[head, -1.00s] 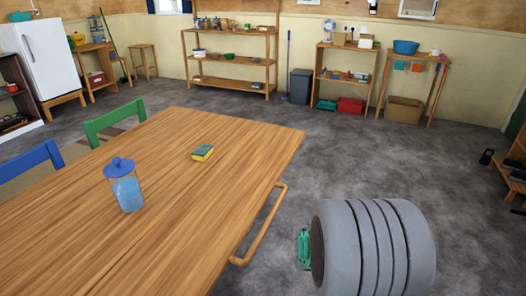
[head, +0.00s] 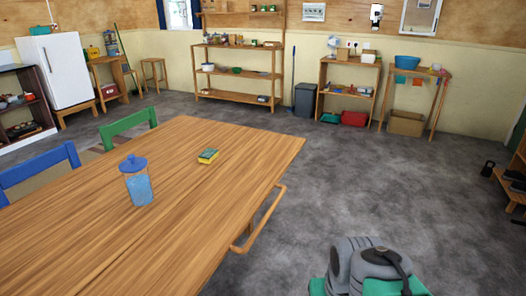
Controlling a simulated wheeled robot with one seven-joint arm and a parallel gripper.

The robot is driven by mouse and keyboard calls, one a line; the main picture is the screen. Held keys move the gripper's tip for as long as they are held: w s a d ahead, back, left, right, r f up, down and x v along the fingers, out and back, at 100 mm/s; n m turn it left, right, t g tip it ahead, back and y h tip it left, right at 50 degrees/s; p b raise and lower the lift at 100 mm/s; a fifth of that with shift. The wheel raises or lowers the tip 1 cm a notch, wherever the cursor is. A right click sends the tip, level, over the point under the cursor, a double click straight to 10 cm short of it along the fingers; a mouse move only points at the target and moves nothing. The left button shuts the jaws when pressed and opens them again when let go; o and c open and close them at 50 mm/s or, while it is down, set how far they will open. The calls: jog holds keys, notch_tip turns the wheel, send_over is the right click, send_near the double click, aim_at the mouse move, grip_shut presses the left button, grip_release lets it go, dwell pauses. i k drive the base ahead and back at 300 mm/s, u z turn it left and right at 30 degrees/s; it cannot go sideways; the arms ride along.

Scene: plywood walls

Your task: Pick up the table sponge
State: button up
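The table sponge (head: 208,156) is yellow with a green top and lies flat on the wooden table (head: 180,240), toward its far right part. A blue-lidded jar (head: 137,182) with blue contents stands on the table, left of and nearer than the sponge. My arm, grey and green, shows at the bottom right, to the right of the table and apart from the sponge. I cannot make out gripper fingers in this view.
A wooden rail (head: 262,222) runs along the table's right edge. A green chair (head: 128,127) and a blue chair (head: 38,165) stand at the left side. Open grey floor (head: 370,175) lies right of the table. Shelves (head: 238,72) line the back wall.

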aim_at(207, 156)
jog(key=z, duration=1)
jog(key=i, duration=2.95)
jog(key=u, duration=4.5)
jog(key=i, duration=0.35)
